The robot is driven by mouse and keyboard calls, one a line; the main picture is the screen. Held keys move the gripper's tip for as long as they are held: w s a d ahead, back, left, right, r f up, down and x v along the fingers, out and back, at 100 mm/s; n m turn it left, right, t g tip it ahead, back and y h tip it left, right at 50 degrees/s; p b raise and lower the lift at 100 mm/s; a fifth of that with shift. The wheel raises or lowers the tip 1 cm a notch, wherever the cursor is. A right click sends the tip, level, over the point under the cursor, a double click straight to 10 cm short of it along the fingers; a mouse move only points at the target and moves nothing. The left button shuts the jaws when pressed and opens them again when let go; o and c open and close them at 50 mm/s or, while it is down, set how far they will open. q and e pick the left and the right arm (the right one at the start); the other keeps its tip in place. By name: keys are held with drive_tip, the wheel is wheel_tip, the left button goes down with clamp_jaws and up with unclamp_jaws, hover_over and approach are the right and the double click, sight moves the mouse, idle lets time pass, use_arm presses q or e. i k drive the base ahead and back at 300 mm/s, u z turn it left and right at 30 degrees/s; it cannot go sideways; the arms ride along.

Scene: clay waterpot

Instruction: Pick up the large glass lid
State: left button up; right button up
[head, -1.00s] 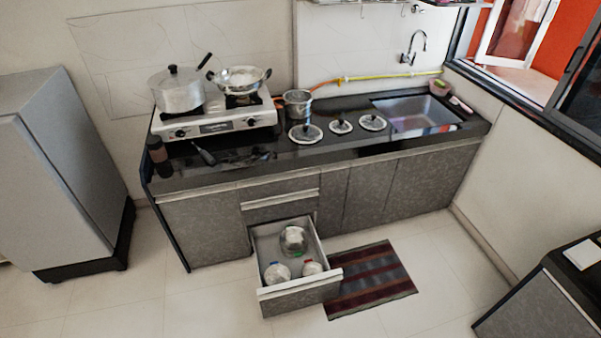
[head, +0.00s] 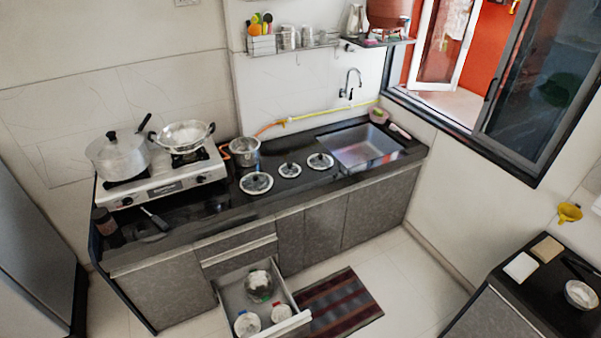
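Three round glass lids with dark knobs lie in a row on the black counter (head: 225,205), between the stove and the sink. The left lid (head: 256,184) looks the largest. The middle lid (head: 290,170) looks the smallest, and the right lid (head: 320,161) is a little larger than it. They lie apart from each other with their knobs up. Neither of my grippers is in view.
A steel pot (head: 244,152) stands behind the left lid. The stove (head: 165,178) holds a lidded pot (head: 118,158) and a pan (head: 183,135). The sink (head: 362,147) is to the right. An open drawer (head: 285,327) with several jars juts out below. A striped mat (head: 335,303) lies beside it.

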sight(254, 183)
drive_tip(key=z, duration=0.6)
drive_tip(key=i, duration=1.3)
drive_tip(key=z, duration=0.35)
